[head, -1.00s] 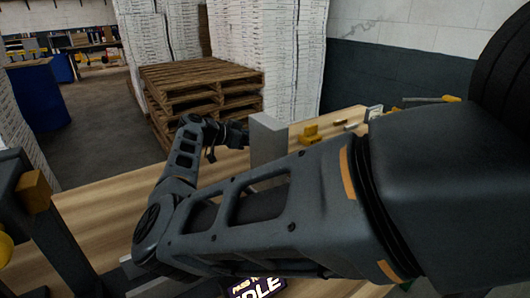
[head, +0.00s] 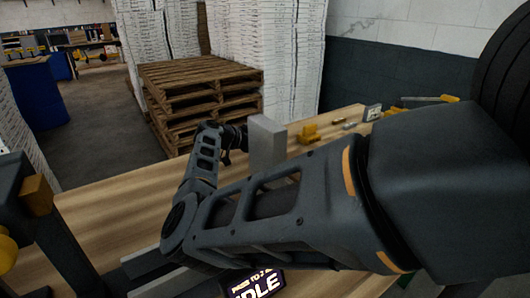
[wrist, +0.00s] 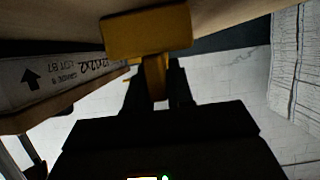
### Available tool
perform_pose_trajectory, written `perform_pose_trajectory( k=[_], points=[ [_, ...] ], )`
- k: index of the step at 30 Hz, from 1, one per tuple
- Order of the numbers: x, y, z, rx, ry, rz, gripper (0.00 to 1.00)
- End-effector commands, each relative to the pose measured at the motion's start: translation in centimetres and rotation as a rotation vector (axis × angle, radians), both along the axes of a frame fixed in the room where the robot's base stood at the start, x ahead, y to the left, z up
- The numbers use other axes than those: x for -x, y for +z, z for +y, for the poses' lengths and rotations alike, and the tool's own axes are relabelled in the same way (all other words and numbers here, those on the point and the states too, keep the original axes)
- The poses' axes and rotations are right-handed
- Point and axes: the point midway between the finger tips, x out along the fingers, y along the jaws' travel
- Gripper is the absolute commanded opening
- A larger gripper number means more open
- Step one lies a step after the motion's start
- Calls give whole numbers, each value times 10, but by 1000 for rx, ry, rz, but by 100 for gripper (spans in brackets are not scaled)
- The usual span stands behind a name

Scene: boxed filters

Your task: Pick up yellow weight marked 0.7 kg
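In the wrist view a yellow block (wrist: 147,33) with a narrower yellow stem (wrist: 154,76) shows ahead of my gripper (wrist: 158,88). No weight marking can be read on it. The dark fingers are apart, one on each side of the stem's line; contact cannot be made out. In the head view my gripper (head: 238,140) is low over the table, beside a grey upright block (head: 267,142) that hides its tip. A yellow piece (head: 308,133) lies on the table to the right of that block.
The wooden table (head: 105,205) is mostly bare at left. Small items and a yellow-ended tool (head: 430,99) lie at its far right. Stacked pallets (head: 200,95) and white box stacks stand behind. A printed box (wrist: 62,75) is at left in the wrist view.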

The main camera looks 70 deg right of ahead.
Motion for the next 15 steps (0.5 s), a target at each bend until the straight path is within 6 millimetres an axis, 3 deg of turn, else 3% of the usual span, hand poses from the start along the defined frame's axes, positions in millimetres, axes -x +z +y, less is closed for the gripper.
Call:
perform_pose_trajectory(
  k=[6,15],
  points=[
    [0,0,0,0,0,0,0],
    [0,0,0,0,0,0,0]
  ],
)
